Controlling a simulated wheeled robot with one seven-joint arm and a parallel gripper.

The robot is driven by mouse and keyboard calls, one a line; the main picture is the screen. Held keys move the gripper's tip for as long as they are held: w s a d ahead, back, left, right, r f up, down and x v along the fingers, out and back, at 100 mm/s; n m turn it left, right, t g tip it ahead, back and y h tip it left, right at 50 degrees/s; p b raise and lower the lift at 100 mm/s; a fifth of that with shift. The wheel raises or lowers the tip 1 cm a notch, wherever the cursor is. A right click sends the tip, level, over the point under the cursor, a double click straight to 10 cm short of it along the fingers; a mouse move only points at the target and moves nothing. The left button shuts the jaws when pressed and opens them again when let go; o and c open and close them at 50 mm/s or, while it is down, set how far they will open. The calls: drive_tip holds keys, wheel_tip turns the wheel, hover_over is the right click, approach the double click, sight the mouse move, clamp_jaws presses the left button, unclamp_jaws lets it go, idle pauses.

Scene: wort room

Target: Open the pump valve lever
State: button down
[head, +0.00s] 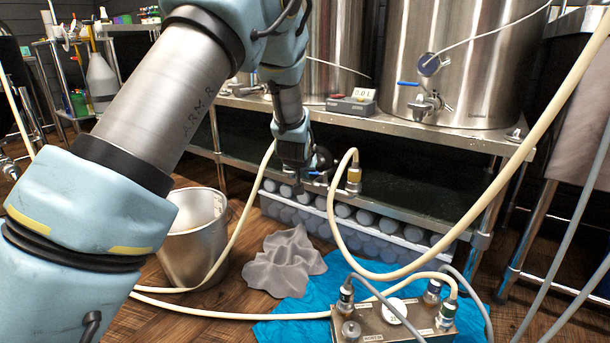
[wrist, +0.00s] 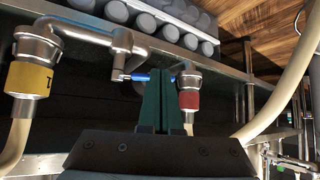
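The pump valve lever is a small blue handle on a metal valve. In the wrist view the lever (wrist: 139,77) runs crosswise at the fingertips of my gripper (wrist: 160,75) and is partly hidden behind them. I cannot tell whether they touch. The two green fingers are close together, with nothing seen clamped between them. In the head view my gripper (head: 312,170) is below the steel shelf's front edge, and the blue lever (head: 318,173) just shows by it. The pump body is mostly hidden by my arm and the shelf's shadow.
A yellow-banded hose coupling (wrist: 30,75) is left of the fingers, a red-banded one (wrist: 189,98) close right. A crate of bottles (head: 400,250) lies below the shelf. A hose (head: 335,215) loops nearby. A bucket (head: 193,240) stands on the floor left.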

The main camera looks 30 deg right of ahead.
drive_tip(key=shift+w, duration=0.25)
drive_tip(key=shift+w+d+m+p, duration=0.25)
drive_tip(key=shift+w+p, duration=0.45)
drive_tip(key=shift+p, duration=0.2)
drive_tip(key=shift+w+d+m+p, duration=0.15)
drive_tip(key=shift+w+d+p, duration=0.05)
drive_tip(key=shift+w+p, duration=0.6)
drive_tip(key=shift+s+a, duration=0.1)
